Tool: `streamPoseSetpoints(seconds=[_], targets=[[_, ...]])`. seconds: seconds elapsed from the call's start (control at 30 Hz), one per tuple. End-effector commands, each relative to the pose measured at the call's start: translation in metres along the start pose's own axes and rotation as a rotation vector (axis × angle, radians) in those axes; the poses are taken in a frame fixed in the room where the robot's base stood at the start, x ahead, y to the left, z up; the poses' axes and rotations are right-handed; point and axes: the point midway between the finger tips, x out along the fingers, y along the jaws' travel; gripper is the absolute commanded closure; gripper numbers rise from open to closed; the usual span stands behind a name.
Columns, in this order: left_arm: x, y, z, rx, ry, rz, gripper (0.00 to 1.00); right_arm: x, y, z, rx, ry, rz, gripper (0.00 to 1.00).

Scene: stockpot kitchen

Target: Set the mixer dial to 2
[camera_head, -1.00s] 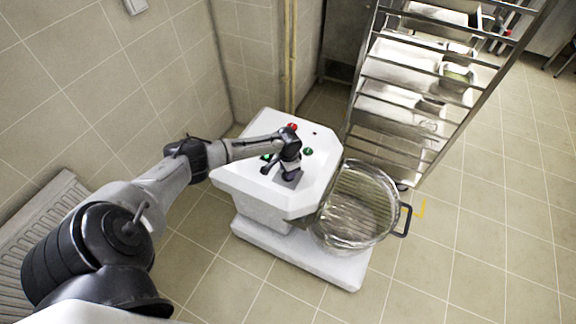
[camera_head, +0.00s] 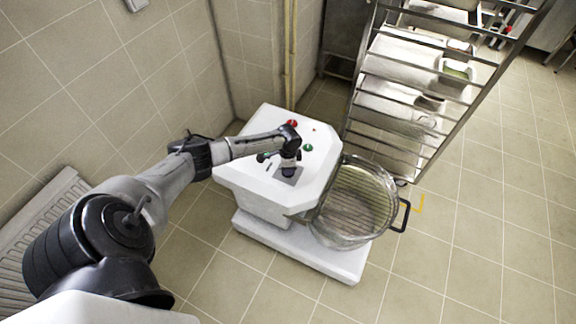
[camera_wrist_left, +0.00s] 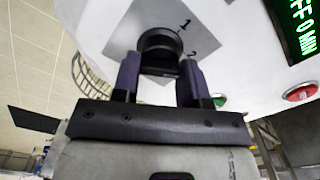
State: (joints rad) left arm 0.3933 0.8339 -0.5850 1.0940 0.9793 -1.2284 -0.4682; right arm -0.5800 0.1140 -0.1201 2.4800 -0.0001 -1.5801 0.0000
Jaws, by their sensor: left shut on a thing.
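The mixer (camera_head: 318,178) is a white machine with a grey panel plate on its sloping top. In the left wrist view its dial (camera_wrist_left: 160,46) is a round black knob on a grey plate (camera_wrist_left: 207,18), with the marks "1" and "2" to its right. My left gripper (camera_wrist_left: 160,78) is shut on the dial, one finger on each side. In the head view the gripper (camera_head: 289,168) is over the grey plate and hides the dial. I cannot tell which mark the dial points to. My right gripper is in neither view.
A red button (camera_head: 292,123) and a green button (camera_head: 308,148) sit on the mixer top; a green display (camera_wrist_left: 303,25) shows in the wrist view. The wire-guarded bowl (camera_head: 352,205) is at right. A metal rack (camera_head: 400,95) stands behind; tiled walls are left.

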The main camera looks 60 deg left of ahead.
Motion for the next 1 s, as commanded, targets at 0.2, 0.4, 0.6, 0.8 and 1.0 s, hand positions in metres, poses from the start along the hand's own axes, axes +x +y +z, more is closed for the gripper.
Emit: streamPoseSetpoints(seconds=[0.2,0.4,0.6,0.8,1.0], targets=[[0.000,0.000,-0.001,0.000,0.002,0.000,0.83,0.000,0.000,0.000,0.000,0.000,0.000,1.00],[0.000,0.000,-0.001,-0.001,0.002,0.000,0.46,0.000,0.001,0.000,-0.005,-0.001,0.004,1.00],[0.000,0.000,0.000,-0.001,0.001,0.000,0.34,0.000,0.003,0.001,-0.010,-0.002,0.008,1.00],[-0.002,0.000,0.000,-0.001,0.001,0.000,0.34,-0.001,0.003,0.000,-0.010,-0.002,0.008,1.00],[-0.026,-0.001,0.000,0.000,0.002,-0.002,0.34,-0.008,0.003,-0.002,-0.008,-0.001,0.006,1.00]])
